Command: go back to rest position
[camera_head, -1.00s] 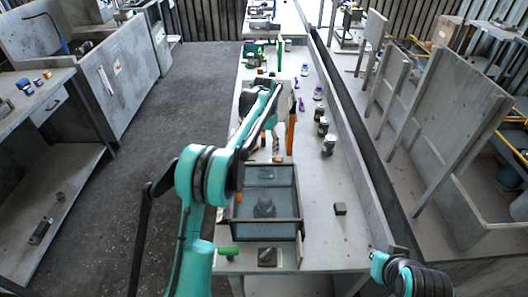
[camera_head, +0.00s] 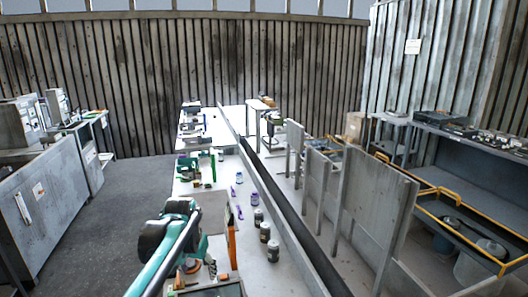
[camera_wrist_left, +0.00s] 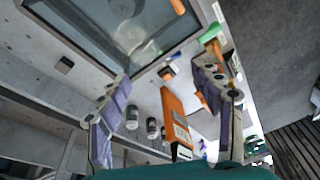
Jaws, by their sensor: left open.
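My left arm comes in from the bottom of the head view, and its gripper (camera_head: 192,265) hangs over the workbench by the dark-framed bin (camera_head: 212,290), which is mostly cut off. In the left wrist view, the two grey-purple fingers of the left gripper (camera_wrist_left: 164,98) stand wide apart with nothing held between them. An orange object (camera_wrist_left: 178,122) appears beyond the gap between the fingers; an orange upright piece (camera_head: 232,248) also shows beside the arm in the head view. The glass-like bin (camera_wrist_left: 125,30) fills the top of the wrist view. My right gripper is in neither current view.
Several dark jars (camera_head: 265,232) stand along the right side of the bench, with purple items (camera_head: 239,211) behind them. Green parts (camera_head: 196,168) sit farther back. A long rail (camera_head: 285,218) borders the bench. Grey panels (camera_head: 375,215) stand right. The floor (camera_head: 100,215) at left is clear.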

